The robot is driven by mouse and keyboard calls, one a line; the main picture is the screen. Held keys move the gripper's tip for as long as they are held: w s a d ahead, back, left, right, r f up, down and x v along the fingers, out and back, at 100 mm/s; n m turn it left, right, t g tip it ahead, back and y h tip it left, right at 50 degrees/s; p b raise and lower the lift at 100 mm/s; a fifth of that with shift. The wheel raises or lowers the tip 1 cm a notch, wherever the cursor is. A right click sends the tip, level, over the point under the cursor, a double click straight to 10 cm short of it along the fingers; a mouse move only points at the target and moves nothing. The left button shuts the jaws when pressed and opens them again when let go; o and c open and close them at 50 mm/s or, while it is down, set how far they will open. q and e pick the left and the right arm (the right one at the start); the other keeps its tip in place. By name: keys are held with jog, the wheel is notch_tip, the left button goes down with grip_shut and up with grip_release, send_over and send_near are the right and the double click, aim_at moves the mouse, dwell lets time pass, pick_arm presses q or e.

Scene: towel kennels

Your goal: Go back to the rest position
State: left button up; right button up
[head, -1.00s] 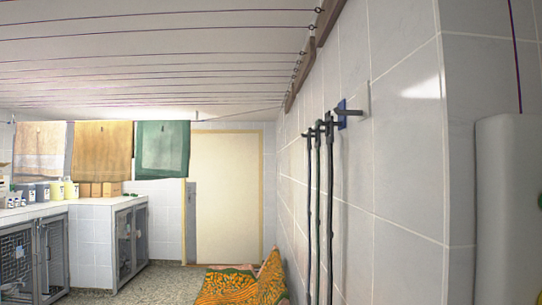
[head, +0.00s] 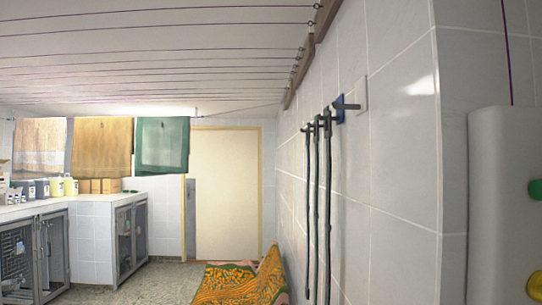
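Neither of my grippers shows in the head view, so whether they are open or shut is hidden. No object is seen held. The view looks along a tiled wall (head: 400,150) on the right toward a closed cream door (head: 225,190) at the far end.
An orange and green patterned cloth (head: 240,283) lies on the floor ahead, against the right wall. Leads (head: 328,200) hang from wall hooks. Kennels (head: 130,238) with a counter stand at left. Towels (head: 162,145) hang from lines. A white unit (head: 500,200) stands close at right.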

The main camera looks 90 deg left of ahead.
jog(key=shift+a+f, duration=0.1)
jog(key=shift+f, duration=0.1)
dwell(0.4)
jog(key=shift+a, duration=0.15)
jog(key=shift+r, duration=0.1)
